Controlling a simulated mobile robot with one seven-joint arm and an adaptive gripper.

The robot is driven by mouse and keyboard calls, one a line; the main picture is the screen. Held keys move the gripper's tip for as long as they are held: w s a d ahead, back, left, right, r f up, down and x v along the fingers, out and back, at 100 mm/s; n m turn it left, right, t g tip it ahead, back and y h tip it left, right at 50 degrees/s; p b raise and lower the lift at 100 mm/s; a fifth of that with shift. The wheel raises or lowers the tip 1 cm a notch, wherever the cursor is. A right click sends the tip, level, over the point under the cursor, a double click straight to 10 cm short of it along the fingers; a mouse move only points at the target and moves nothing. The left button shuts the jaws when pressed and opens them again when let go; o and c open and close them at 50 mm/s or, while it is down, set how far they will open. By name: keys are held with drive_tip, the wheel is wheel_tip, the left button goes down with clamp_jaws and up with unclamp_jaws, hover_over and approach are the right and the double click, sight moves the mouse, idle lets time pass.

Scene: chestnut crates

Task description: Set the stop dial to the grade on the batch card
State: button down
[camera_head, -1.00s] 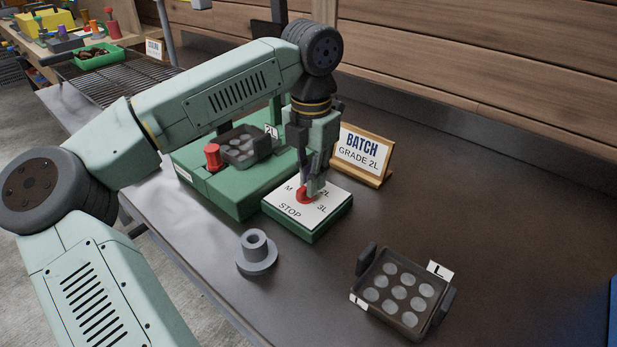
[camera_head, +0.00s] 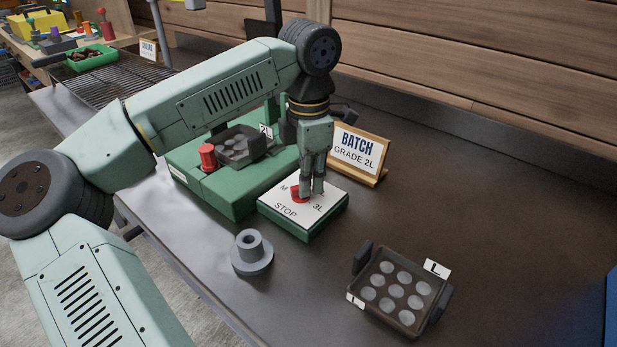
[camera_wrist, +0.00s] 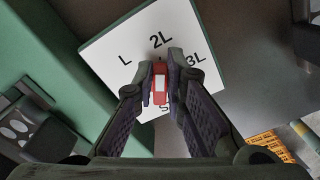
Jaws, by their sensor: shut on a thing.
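The stop dial (camera_wrist: 161,92) is a red knob with a white mark, on a white-topped green box (camera_head: 285,211). In the wrist view its plate (camera_wrist: 115,60) shows L, 2L and 3L; the lower lettering is partly hidden. The white mark lies roughly in line with 2L, though the fingers cover the dial's sides. My gripper (camera_wrist: 161,85) is shut on the dial from above, a finger on each side. The batch card (camera_head: 357,148) stands in a wooden holder behind the box and reads BATCH GRADE 2L.
A green machine (camera_head: 215,195) with a red knob (camera_head: 207,156) and a 2L-tagged plate (camera_head: 233,155) adjoins the box. A grey flanged piece (camera_head: 252,254) stands in front. An L-tagged tray (camera_head: 408,313) with round holes sits front right.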

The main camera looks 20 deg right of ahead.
idle(0.3)
drive_tip(key=c, duration=1.6)
unclamp_jaws()
drive_tip(key=shift+c, duration=0.2)
wheel_tip(320, 180, up, 12)
